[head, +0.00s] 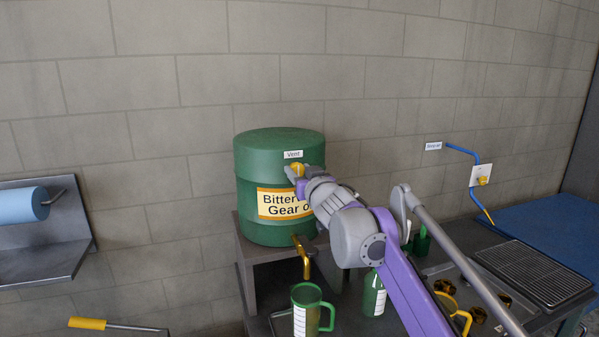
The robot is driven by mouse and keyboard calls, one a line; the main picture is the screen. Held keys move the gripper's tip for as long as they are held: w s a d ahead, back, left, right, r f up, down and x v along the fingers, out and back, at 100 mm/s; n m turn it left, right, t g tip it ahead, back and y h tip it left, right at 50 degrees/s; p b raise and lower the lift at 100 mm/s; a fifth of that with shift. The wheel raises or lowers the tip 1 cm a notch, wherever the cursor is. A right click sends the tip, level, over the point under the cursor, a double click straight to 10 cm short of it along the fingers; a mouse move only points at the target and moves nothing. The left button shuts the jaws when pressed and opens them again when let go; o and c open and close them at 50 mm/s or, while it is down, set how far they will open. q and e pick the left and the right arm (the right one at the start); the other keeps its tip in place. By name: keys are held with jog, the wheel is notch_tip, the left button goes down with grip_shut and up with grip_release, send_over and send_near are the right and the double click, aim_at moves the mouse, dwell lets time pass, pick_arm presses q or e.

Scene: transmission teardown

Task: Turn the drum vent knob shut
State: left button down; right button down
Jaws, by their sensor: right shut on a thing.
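The green drum (279,142) stands on a grey stand against the block wall, with an orange label reading "Bitter... Gear o..." on its front. A small white "Vent" tag (293,154) is near its top. The yellow vent knob (294,171) sits just below the tag, mostly hidden by my right gripper. My right gripper (297,174) is shut on the knob, its arm reaching in from the lower right. The knob's exact angle cannot be told. My left gripper is not in view.
A brass tap (302,257) hangs below the drum above a green jug (307,311). A green bottle (374,294) stands on the bench under my right arm. A wire rack (528,272) and brass parts lie to the right. A blue roll (22,206) is at left.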

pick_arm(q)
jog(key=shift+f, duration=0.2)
pick_arm(e)
jog(key=m+b, duration=0.1)
jog(key=m, duration=0.1)
jog(key=shift+f+m+b, duration=0.15)
jog(key=shift+m+b, duration=0.15)
jog(key=shift+m, duration=0.1)
jog(key=m+b, duration=0.1)
jog(key=m, duration=0.3)
jog(key=shift+d+m, duration=0.15)
jog(key=shift+m, duration=0.15)
jog(key=m+b, duration=0.1)
jog(key=m, duration=0.4)
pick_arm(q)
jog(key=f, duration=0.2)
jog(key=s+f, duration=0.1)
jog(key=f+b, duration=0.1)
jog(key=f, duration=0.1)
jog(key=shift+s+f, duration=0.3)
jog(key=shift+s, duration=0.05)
pick_arm(e)
jog(key=m, duration=0.5)
jog(key=shift+m, duration=0.4)
jog(key=shift+c, duration=2)
grip_release()
